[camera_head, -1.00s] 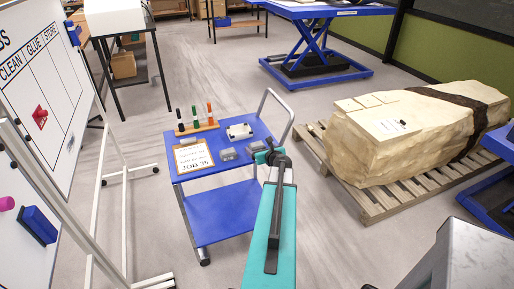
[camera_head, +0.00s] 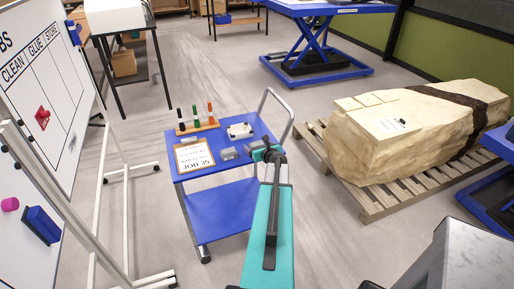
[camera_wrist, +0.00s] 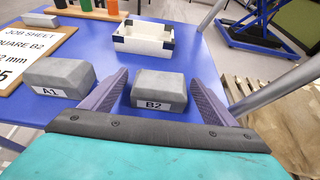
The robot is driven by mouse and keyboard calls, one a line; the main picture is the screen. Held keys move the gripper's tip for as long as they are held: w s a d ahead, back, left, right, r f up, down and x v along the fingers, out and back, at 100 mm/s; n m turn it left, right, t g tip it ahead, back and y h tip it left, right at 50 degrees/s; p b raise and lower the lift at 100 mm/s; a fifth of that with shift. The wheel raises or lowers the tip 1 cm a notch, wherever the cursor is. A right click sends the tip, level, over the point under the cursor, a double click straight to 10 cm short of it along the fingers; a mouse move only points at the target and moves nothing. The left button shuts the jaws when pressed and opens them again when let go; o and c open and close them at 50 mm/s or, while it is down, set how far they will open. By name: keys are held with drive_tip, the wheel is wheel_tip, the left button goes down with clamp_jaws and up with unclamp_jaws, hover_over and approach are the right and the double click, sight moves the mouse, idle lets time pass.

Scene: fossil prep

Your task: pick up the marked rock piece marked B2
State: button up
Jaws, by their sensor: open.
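The grey rock piece marked B2 (camera_wrist: 159,92) lies on the blue cart top (camera_wrist: 205,62), its label facing my wrist camera. My gripper (camera_wrist: 160,85) is open, with one finger on each side of the B2 piece in the wrist view; I cannot tell whether they touch it. Another grey rock piece, marked A1 (camera_wrist: 58,78), lies to the left, outside the left finger. In the head view my gripper (camera_head: 268,150) is over the right front of the cart and partly hides the B2 piece. The A1 piece (camera_head: 229,153) shows just left of it.
A white tray with dark blue corners (camera_wrist: 145,42) stands behind the B2 piece. A job sheet board (camera_wrist: 32,50) lies at the left, and a rack of markers (camera_head: 197,126) at the back. The cart's grey handle (camera_head: 287,118) rises on the right.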

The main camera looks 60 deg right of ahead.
sight(258, 144)
drive_tip(key=c, duration=1.4)
drive_tip(key=shift+r, duration=0.2)
drive_tip(key=shift+r+b, duration=0.45)
drive_tip(key=shift+r, duration=0.95)
drive_tip(key=shift+s+a+r, duration=0.2)
drive_tip(key=shift+s, duration=0.1)
drive_tip(key=shift+s+a+r+b, duration=0.2)
drive_tip(key=shift+s+a, duration=1.05)
drive_tip(key=shift+s, duration=1)
drive_tip(key=shift+s+a+r+b, duration=0.15)
drive_tip(key=shift+s+a+r, duration=0.2)
drive_tip(key=shift+s+a, duration=1.35)
drive_tip(key=shift+s+a+r+b, duration=0.2)
drive_tip(key=shift+s+a, duration=0.55)
drive_tip(key=shift+s, duration=2)
